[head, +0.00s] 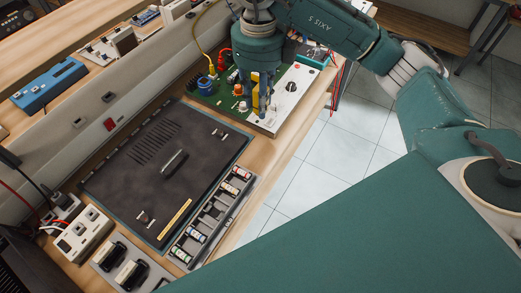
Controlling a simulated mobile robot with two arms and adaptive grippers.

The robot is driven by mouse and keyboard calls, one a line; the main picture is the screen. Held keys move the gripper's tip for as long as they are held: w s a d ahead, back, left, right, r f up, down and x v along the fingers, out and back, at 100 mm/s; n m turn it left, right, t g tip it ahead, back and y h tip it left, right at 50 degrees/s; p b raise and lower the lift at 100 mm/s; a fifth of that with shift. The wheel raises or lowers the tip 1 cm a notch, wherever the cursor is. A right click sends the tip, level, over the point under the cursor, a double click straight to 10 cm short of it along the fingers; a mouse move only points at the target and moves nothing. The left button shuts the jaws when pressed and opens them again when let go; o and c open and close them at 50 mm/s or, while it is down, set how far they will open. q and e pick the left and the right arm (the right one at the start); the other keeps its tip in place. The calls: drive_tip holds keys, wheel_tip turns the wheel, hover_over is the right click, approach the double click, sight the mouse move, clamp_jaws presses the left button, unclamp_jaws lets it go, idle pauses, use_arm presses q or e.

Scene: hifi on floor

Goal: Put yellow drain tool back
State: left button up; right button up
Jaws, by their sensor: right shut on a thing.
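The yellow drain tool (255,92) is upright between the fingers of my right gripper (257,98), which points down and is shut on it. The gripper is over the green circuit board (208,98), at the edge of its pale metal plate (291,87). The tool's lower end is close to the board; I cannot tell whether it touches. The gripper's fingers partly hide the tool. My left gripper is not in view.
A dark mat (130,180) lies in front of the board, with a few small parts and a flat yellow strip (175,219). A grey compartment tray (226,207) with small cylinders lies along the bench edge.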

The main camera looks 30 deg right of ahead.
drive_tip(key=shift+f+p, duration=0.3)
drive_tip(key=shift+f, duration=8.95)
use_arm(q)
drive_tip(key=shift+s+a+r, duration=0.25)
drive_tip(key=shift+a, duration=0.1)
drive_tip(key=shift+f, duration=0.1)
use_arm(e)
drive_tip(key=shift+f, duration=0.1)
drive_tip(key=o, duration=1.1)
